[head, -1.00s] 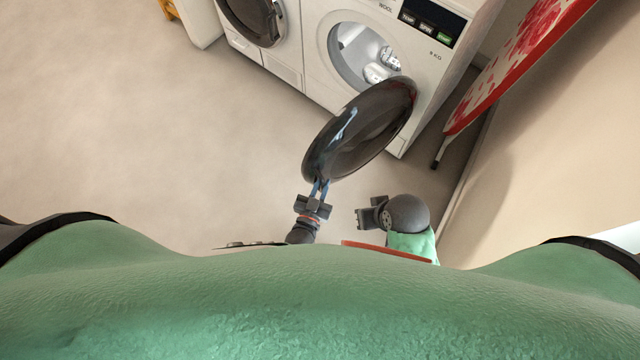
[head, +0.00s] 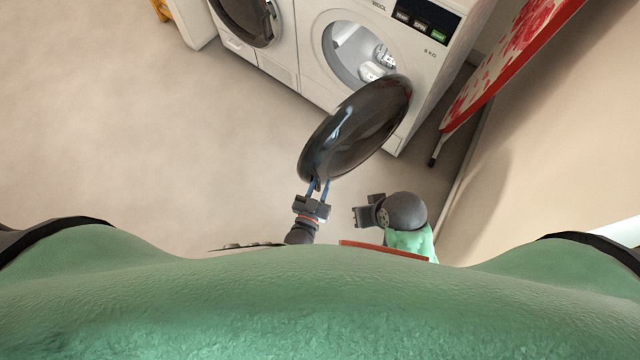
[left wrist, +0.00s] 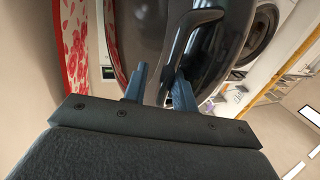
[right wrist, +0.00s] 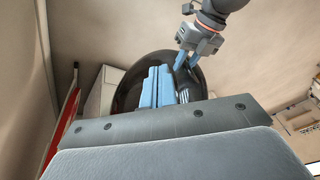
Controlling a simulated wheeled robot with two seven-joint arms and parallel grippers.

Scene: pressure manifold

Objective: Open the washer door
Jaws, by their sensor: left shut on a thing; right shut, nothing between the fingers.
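The washer (head: 345,25) stands at the top of the head view with its round opening (head: 358,52) uncovered. Its dark round door (head: 358,128) is swung far out toward me. My left gripper (head: 318,186) is at the door's near edge, its blue fingers shut on the door; in the left wrist view the fingers (left wrist: 158,85) are by the black handle (left wrist: 188,40). My right gripper (head: 358,215) is shut and empty, to the right of the left one and apart from the door. In the right wrist view its blue fingers (right wrist: 156,86) are together, with the dark door (right wrist: 135,75) behind them.
A second machine with a dark round door (head: 248,20) stands left of the washer. A red-patterned ironing board (head: 510,70) leans by the wall at right. The floor (head: 130,130) on the left is clear.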

